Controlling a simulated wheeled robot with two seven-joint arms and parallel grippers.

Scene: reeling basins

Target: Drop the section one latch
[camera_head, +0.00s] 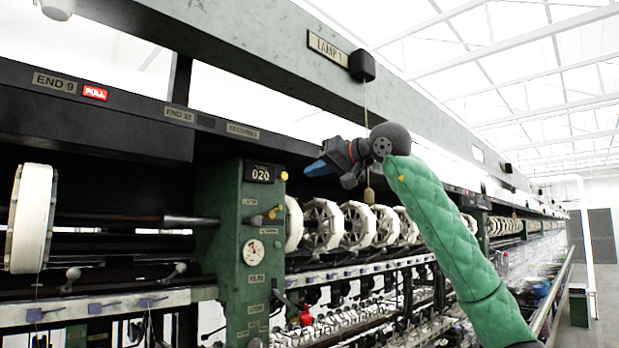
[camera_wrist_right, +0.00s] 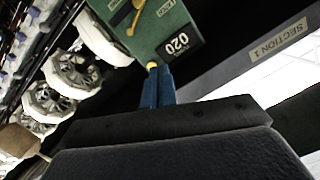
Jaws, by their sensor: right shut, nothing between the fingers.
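A green control post (camera_head: 240,240) with a "020" counter stands left of centre. A brass lever (camera_head: 266,215) with a dark grip sits on its face, and its yellow arm also shows in the right wrist view (camera_wrist_right: 136,16). I cannot tell for sure whether this is the section one latch. My right gripper (camera_head: 318,168) has blue fingers, shut and empty, pointing left toward the post's top. In the right wrist view the closed fingers (camera_wrist_right: 157,84) appear just below the counter. A "SECTION 1" plate (camera_wrist_right: 279,39) is on the dark beam. My left gripper is out of view.
A pull cord with a wooden knob (camera_head: 369,195) hangs close to my right wrist. White reels (camera_head: 322,225) line the machine behind. A lever with a red knob (camera_head: 305,318) sits lower down. An aisle (camera_head: 597,285) is open at far right.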

